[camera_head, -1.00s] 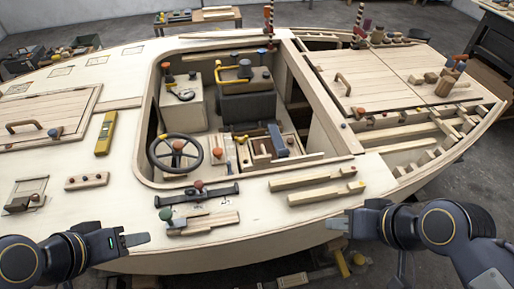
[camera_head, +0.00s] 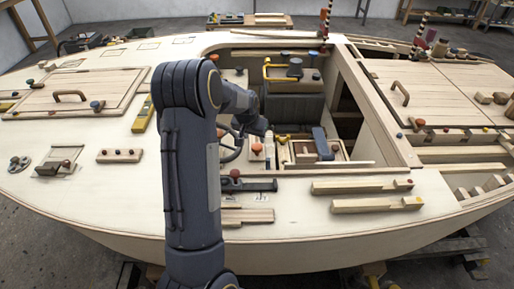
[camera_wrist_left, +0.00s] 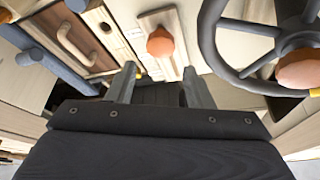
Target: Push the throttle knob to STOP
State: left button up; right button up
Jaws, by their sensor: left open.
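An orange knob (camera_head: 256,148) stands on a narrow pale wooden plate beside the steering wheel. In the left wrist view the orange knob (camera_wrist_left: 160,42) shows on its plate (camera_wrist_left: 172,66), beyond and between my fingertips. A red knob (camera_head: 235,174) sits on a dark rail (camera_head: 262,184) on the near deck. No STOP label is readable, so I cannot tell which knob is the throttle's. My left gripper (camera_wrist_left: 160,72) is open and empty, apart from the orange knob. In the head view my left arm hides part of the wheel and near deck. My right gripper is out of view.
The steering wheel (camera_wrist_left: 258,45) with its orange hub is close at the right in the wrist view. A blue lever (camera_head: 322,142) stands to the right of the orange knob. Pale wooden bars (camera_head: 361,186) lie on the near right deck.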

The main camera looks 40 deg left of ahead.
aim_at(257, 146)
pick_arm(q)
jog(key=x, duration=0.7)
jog(key=shift+f, duration=0.2)
grip_shut()
jog(key=w+a, duration=0.2)
jog(key=w, duration=0.1)
jog(key=w+a+b, duration=0.1)
jog(key=w+a, duration=0.5)
jog(key=shift+w, duration=0.15)
jog(key=shift+r, duration=0.15)
jog(key=shift+a, duration=0.1)
grip_release()
jog(key=shift+w, duration=0.1)
